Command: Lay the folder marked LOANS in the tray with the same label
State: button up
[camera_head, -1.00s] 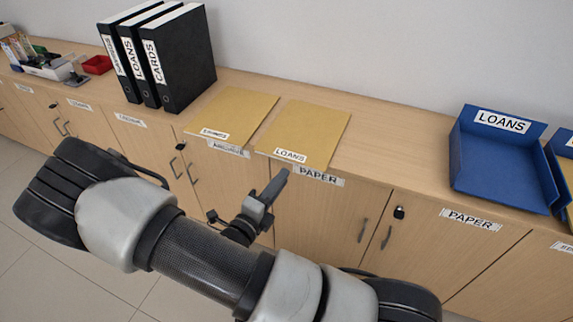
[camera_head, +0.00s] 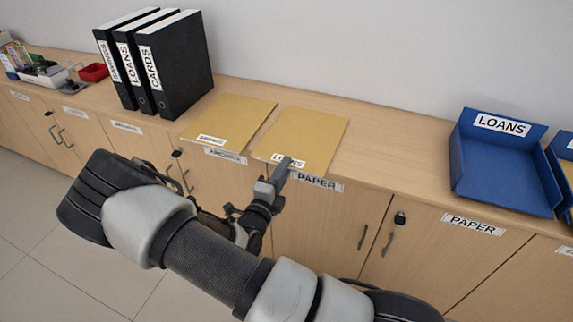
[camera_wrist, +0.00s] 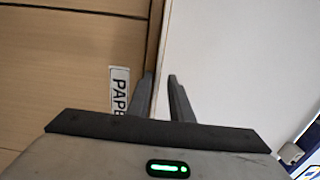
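The tan folder marked LOANS (camera_head: 312,138) lies flat on the counter, its labelled end at the front edge. The blue tray labelled LOANS (camera_head: 498,165) stands at the right and looks empty. My gripper (camera_head: 285,166) is at the front end of the LOANS folder, and its tip covers part of the label in the head view. In the wrist view my gripper (camera_wrist: 163,98) has its two fingers apart with nothing seen held, near the line of the counter edge. The folder cannot be made out there, so I cannot tell whether the fingers straddle it.
A second tan folder (camera_head: 232,119), its label hard to read, lies left of the LOANS folder. Black binders (camera_head: 185,65) stand farther left. Another blue tray (camera_head: 562,160) is partly in view at the right edge. The counter between folder and LOANS tray (camera_head: 395,150) is clear.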

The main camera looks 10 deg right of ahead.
jog(key=shift+w+d, duration=0.15)
jog(key=shift+w, duration=0.1)
jog(key=shift+c, duration=0.2)
grip_shut()
jog(key=s+a+r+p, duration=0.7)
jog(key=s+a+p, duration=0.1)
jog(key=s+p, duration=0.2)
jog(key=shift+s+a+r, duration=0.15)
jog(key=shift+s+r, duration=0.1)
jog(key=shift+s, duration=0.45)
dwell(0.4)
